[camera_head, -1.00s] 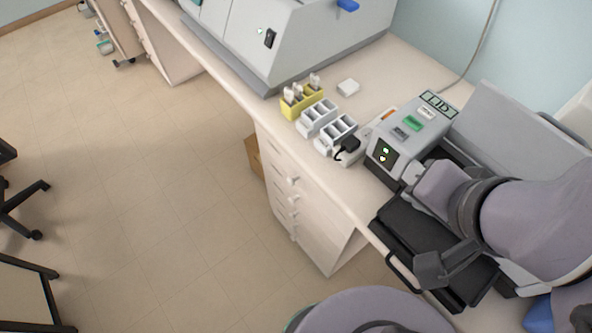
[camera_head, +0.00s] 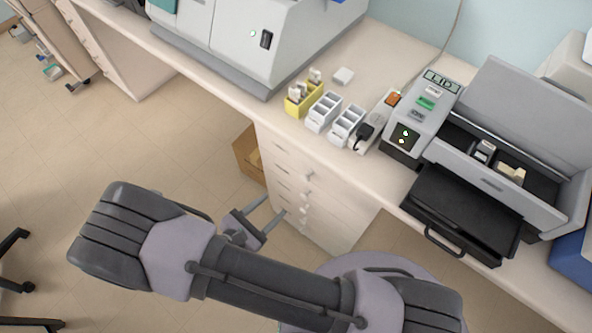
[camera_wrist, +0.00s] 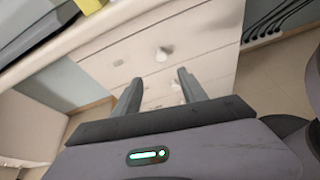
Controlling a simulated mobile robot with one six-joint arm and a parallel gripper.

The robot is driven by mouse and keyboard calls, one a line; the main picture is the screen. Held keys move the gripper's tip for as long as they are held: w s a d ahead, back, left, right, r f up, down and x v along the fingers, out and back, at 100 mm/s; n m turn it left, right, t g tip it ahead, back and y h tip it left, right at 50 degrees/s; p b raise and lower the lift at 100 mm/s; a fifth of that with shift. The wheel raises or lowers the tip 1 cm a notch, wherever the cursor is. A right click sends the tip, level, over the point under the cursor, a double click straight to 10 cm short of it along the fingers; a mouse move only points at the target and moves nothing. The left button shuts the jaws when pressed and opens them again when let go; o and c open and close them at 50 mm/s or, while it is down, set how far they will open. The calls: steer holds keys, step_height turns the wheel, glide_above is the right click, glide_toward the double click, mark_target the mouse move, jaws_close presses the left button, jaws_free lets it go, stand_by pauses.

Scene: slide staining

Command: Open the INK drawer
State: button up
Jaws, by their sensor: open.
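The white drawer cabinet (camera_head: 340,228) stands under the bench, with several drawers and pale round knobs (camera_head: 308,177) on its front. The drawers in view look closed. No INK label is readable, so I cannot tell which drawer it marks. My gripper (camera_head: 276,206) is open and empty, pointing at the cabinet front. In the wrist view my gripper (camera_wrist: 159,77) has its two fingers apart, with an upper knob (camera_wrist: 165,52) just beyond the gap and a lower knob (camera_wrist: 176,85) near the right finger. I cannot tell whether a finger touches the front.
The bench edge (camera_head: 225,88) runs above the cabinet.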

mark_target(304, 179)
steer(key=b+x, duration=0.3)
steer(key=x, duration=1.3)
steer(key=shift+s+d+b, duration=0.1)
steer(key=shift+b, duration=0.25)
jaws_close()
